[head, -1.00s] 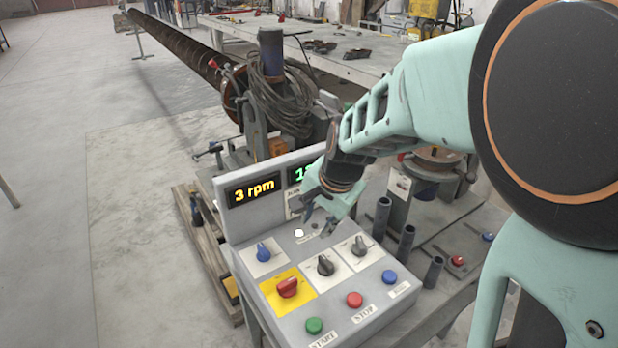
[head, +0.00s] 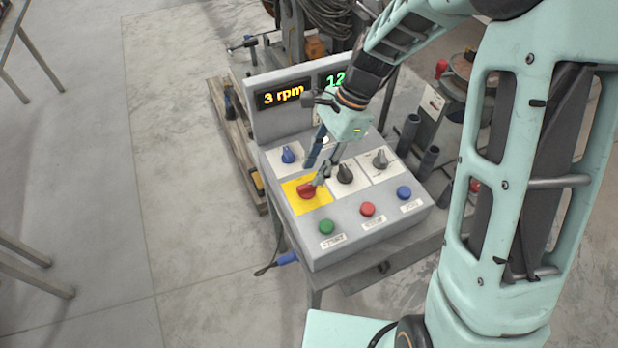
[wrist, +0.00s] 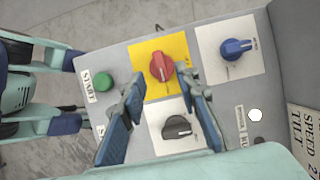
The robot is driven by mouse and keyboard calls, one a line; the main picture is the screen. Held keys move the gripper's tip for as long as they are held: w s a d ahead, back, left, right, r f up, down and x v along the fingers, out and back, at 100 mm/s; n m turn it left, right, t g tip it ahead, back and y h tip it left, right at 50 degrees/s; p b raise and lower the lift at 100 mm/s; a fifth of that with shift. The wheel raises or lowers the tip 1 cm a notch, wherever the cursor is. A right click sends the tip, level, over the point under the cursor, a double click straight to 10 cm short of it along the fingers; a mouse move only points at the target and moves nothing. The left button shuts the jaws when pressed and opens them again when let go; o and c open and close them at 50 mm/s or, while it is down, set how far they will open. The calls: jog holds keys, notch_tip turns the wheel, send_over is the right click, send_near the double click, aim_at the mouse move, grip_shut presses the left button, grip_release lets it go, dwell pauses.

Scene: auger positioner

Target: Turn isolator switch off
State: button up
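The isolator switch appears to be the red rotary knob (head: 306,191) on a yellow plate (head: 321,203) on the grey control box. In the wrist view, the red knob (wrist: 161,67) lies just beyond my fingertips. My gripper (head: 315,174) points down at the box, close behind and above the red knob. In the wrist view, my gripper (wrist: 159,80) is open, its blue-padded fingers spread with nothing between the pads. I cannot tell whether a fingertip touches the knob. The display (head: 283,95) reads 3 rpm.
Close by are a blue knob (head: 288,154), a black knob (head: 345,173) and a grey knob (head: 379,159). Green (head: 326,227), red (head: 367,209) and blue (head: 404,193) buttons line the front. The upright display panel stands behind. Open floor lies left.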

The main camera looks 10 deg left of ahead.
aim_at(307, 184)
jog(key=x, duration=0.4)
jog(key=shift+a+f, duration=0.1)
jog(key=shift+f, duration=0.3)
grip_shut()
